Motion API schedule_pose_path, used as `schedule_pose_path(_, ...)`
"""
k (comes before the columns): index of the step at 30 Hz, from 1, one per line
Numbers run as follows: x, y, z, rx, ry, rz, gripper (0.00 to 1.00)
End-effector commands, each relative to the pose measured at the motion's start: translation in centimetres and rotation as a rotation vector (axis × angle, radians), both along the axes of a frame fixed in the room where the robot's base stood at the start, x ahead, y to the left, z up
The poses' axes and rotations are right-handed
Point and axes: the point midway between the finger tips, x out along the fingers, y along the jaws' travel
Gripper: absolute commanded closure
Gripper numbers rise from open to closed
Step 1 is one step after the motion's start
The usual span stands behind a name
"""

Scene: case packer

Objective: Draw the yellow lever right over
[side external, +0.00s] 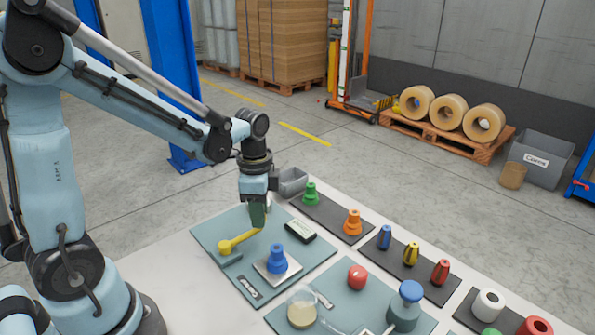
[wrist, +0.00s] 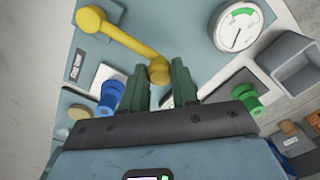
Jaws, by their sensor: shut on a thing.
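The yellow lever (side external: 238,240) is on the grey-green panel (side external: 210,230), its round hub at the left and its arm running up and right to my gripper (side external: 258,224). In the wrist view, the yellow lever (wrist: 125,40) slants from its hub at the top left down to a round knob at the centre. My gripper (wrist: 158,76) has its two green fingers on either side of that knob, shut on it. The contact itself is partly hidden in the side view.
A blue knob (side external: 277,260) on a pale plate and a black box (side external: 300,231) stand close by on the panel. A round dial (wrist: 238,27) and a grey bin (wrist: 296,63) lie to the right in the wrist view. A green knob (side external: 311,194) stands behind.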

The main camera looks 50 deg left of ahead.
Motion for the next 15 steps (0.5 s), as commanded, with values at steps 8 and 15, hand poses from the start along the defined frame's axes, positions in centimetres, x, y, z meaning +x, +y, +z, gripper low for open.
schedule_pose_path(8, 0.0, 0.5, 0.0, -0.001, 0.001, 0.048, 1.00)
schedule_pose_path(15, -0.2, 1.8, 0.0, 0.000, 0.001, 0.195, 1.00)
